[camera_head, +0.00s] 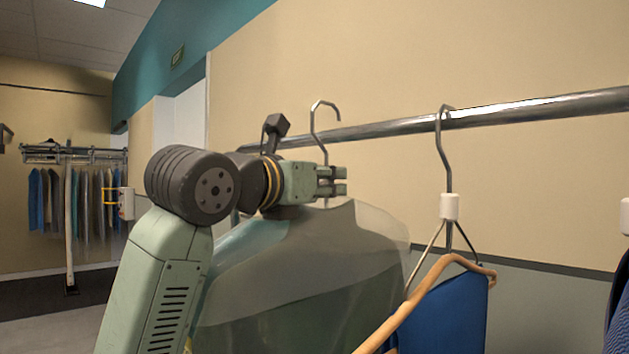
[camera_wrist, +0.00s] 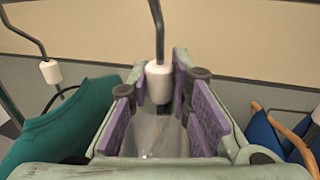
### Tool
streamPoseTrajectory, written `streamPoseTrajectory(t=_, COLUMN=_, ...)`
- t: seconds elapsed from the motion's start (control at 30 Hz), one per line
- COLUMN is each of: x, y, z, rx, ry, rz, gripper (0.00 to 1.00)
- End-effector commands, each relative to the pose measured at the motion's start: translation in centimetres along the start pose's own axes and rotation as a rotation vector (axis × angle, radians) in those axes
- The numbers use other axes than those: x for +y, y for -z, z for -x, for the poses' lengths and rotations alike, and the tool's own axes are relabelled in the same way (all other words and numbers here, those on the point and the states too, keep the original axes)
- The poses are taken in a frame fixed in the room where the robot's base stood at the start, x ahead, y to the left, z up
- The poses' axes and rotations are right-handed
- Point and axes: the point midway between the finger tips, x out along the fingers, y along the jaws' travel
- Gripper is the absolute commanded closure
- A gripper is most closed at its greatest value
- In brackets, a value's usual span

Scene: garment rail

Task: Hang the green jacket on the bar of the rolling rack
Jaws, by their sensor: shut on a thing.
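My gripper (camera_head: 335,182) is shut on a hanger just below the bar (camera_head: 540,108) of the rack. The hanger's hook (camera_head: 325,104) stands above the bar in the head view, its curve clear of the bar's top. The held garment (camera_head: 315,265) hangs below in a translucent cover, with a grey-green tone; its true colour is hard to tell. In the wrist view the hanger's white collar (camera_wrist: 158,82) is between the purple finger pads. A teal-green garment (camera_wrist: 75,120) hangs on another hanger to the left; a teal patch also shows behind my arm in the head view.
A blue garment (camera_head: 450,315) on a wooden hanger (camera_head: 410,300) hangs from the bar close on the right. A dark garment (camera_head: 620,295) is at the right edge. Another rack (camera_head: 70,155) with several garments stands far left. Bare bar shows between the two hooks.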

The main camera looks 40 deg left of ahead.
Motion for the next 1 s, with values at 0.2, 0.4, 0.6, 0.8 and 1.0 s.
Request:
streamPoseTrajectory(t=0.2, x=-0.5, y=-0.2, z=-1.7, rx=-0.003, ry=0.001, rz=0.000, gripper=1.00)
streamPoseTrajectory(t=0.4, x=-0.9, y=-0.2, z=-3.1, rx=-0.004, ry=0.001, rz=0.000, gripper=1.00)
streamPoseTrajectory(t=0.6, x=-1.0, y=0.9, z=-3.9, rx=-0.004, ry=0.001, rz=0.000, gripper=1.00)
streamPoseTrajectory(t=0.8, x=-1.0, y=1.9, z=-3.9, rx=-0.004, ry=0.000, rz=-0.001, gripper=1.00)
streamPoseTrajectory(t=1.0, x=-1.0, y=2.2, z=-3.9, rx=-0.004, ry=0.000, rz=-0.001, gripper=1.00)
